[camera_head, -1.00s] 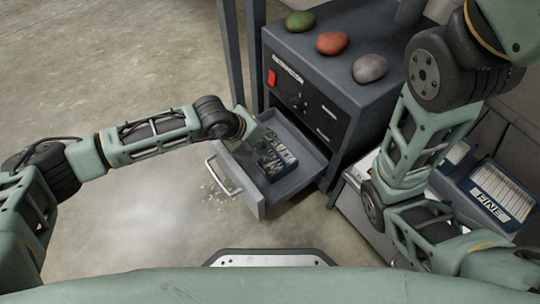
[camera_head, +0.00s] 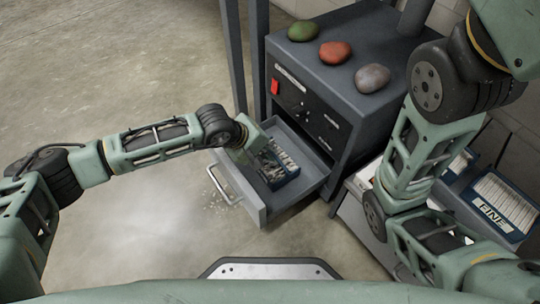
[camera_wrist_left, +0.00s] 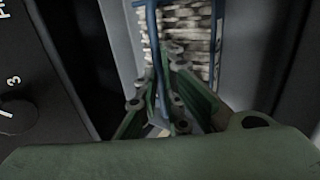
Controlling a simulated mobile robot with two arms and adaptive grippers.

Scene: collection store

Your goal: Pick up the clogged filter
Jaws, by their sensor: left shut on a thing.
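The clogged filter (camera_head: 280,168) has a blue frame and dirty grey-white pleats. It is in the open drawer (camera_head: 312,176) of the dark grey cabinet. My left gripper (camera_head: 257,152) reaches down into the drawer at the filter's left side. In the left wrist view the fingers (camera_wrist_left: 166,72) are shut on the blue edge of the filter, and its pleats (camera_wrist_left: 187,35) show beyond them. Whether the filter is clear of the drawer floor cannot be told. My right arm crosses the right side of the head view, but its gripper is not seen.
Green, red and grey stones (camera_head: 334,51) lie on the cabinet top (camera_head: 395,38). A blue box marked FINE (camera_head: 500,205) with white pleats stands at the right. Pale debris lies on the floor by the drawer handle (camera_head: 224,185). The floor at left is clear.

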